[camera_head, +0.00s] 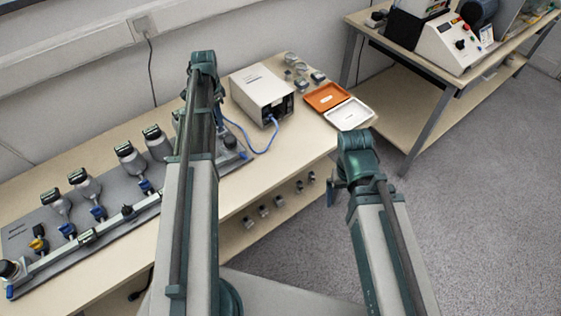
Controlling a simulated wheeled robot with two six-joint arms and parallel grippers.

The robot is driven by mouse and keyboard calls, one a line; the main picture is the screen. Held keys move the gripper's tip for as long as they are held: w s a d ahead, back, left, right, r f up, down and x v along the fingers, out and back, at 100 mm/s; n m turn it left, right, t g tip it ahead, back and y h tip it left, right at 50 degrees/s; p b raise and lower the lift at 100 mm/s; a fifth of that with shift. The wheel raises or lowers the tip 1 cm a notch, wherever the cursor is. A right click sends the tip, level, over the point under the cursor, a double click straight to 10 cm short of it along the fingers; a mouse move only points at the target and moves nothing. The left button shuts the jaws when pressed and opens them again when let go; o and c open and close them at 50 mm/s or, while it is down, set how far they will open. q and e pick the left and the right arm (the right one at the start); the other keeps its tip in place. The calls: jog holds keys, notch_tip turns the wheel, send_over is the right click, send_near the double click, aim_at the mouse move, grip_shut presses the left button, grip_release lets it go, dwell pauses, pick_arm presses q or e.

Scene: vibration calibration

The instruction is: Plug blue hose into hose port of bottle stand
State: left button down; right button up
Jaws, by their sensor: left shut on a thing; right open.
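The blue hose (264,149) runs from the front of a white box (262,92) in a loop over the table, and its other end goes up to my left arm. My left gripper (219,112) is mostly hidden behind its own arm; it is shut where the hose end meets it. The bottle stand (112,236) is a long grey base at the left with several grey bottles (131,159) and blue fittings (98,213). Part of the stand is hidden behind my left arm. I cannot tell which fitting is the hose port. My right gripper (335,191) is open and empty, off the table's right edge.
An orange tray (326,97) and a white tray (349,114) lie at the table's right end, with small grey parts (297,68) behind. A second bench (400,80) with machines stands at the back right. Bare tabletop (295,150) lies in front of the box.

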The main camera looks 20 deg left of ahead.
pick_arm(q)
jog(key=shift+f+b, duration=1.15)
jog(key=shift+f, duration=0.15)
dwell(3.1)
jog(key=m, duration=0.4)
dwell(0.4)
jog(key=m, duration=0.2)
jog(key=shift+m, duration=1)
jog(key=m, duration=0.4)
jog(key=c, duration=0.6)
grip_release()
